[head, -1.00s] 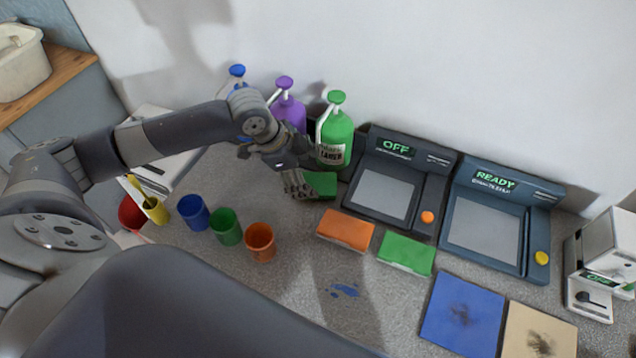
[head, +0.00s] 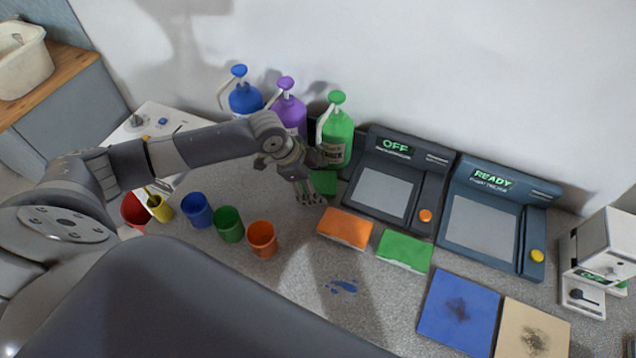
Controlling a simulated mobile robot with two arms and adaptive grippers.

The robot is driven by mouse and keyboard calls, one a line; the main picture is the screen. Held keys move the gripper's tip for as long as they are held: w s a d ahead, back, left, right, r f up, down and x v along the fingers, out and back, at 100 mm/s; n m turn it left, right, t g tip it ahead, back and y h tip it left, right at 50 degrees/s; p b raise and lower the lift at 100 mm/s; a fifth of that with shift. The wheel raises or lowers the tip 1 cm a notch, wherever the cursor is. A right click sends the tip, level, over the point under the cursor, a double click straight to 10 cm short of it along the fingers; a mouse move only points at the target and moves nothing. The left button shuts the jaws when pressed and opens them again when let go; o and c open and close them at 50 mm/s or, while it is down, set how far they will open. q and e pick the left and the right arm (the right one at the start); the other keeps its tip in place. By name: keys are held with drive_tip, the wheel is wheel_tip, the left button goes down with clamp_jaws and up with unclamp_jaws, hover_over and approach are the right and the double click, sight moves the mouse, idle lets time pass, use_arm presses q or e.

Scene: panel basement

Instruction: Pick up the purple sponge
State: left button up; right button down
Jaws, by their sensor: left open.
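I see no purple sponge in the head view. An orange sponge-like block (head: 345,228) and a green one (head: 404,250) lie side by side in front of the two machines. My left gripper (head: 311,198) points down over the counter, open and empty, up and left of the orange block. Another flat green thing (head: 324,181) shows partly behind my left gripper; the gripper hides some of it. My right gripper is out of view.
Blue (head: 245,100), purple (head: 290,112) and green (head: 337,138) pump bottles stand near the wall behind my left arm. Blue (head: 197,211), green (head: 229,225) and orange (head: 261,239) cups stand left of centre. A blue spill (head: 342,287) marks the counter.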

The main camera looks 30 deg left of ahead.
use_arm(q)
drive_tip(key=shift+f, duration=0.25)
drive_tip(key=c, duration=0.8)
drive_tip(key=shift+c, duration=0.2)
drive_tip(key=shift+r, duration=0.1)
